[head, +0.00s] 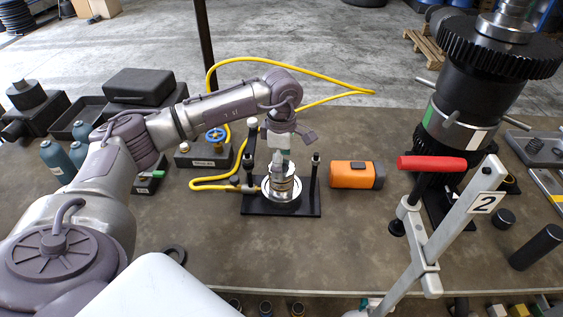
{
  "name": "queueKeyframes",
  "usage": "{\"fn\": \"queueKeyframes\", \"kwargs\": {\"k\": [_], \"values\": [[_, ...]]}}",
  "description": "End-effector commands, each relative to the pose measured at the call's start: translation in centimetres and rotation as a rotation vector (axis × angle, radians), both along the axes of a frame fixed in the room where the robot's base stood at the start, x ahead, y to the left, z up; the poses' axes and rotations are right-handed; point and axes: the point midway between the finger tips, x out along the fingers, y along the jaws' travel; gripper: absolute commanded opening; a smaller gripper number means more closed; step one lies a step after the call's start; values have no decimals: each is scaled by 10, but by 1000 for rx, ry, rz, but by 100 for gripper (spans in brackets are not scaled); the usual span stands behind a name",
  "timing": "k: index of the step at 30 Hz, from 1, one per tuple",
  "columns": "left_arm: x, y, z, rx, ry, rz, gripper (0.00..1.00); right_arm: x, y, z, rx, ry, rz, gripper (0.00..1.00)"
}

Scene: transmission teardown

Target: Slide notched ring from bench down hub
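The hub (281,188), a silver stepped cylinder, stands upright on a black fixture plate (250,209) mid-bench, with black posts beside it. My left gripper (284,151) points down directly over the hub's top, very near it. One finger link juts out to the right. The fingertips are too small and overlapped to tell whether they are open or shut, or whether they touch the hub. A dark ring (180,250) lies flat on the bench at front left, partly hidden; I cannot make out a notch in it. My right gripper is not in view.
A yellow hose (211,72) loops behind and left of the fixture to a valve block (203,157). The front-middle bench is clear.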

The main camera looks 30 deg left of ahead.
Motion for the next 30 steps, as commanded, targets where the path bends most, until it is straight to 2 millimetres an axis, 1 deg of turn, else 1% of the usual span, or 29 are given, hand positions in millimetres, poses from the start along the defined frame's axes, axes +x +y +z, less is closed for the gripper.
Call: {"fn": "queueKeyframes", "kwargs": {"k": [9, 13, 17, 24, 27, 30], "values": [[-1, 0, -1, 0, 2, 0, 99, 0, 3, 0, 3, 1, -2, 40], [0, 0, 8, -1, -1, 0, 99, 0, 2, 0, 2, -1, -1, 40], [1, 0, 29, 0, -4, -1, 99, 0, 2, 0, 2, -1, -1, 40], [1, 0, 82, -1, -4, -1, 99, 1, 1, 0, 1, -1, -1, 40], [1, 0, 99, 0, -3, 0, 99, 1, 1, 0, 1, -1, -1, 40], [0, 0, 111, -1, -1, 0, 99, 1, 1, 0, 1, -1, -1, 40]]}}
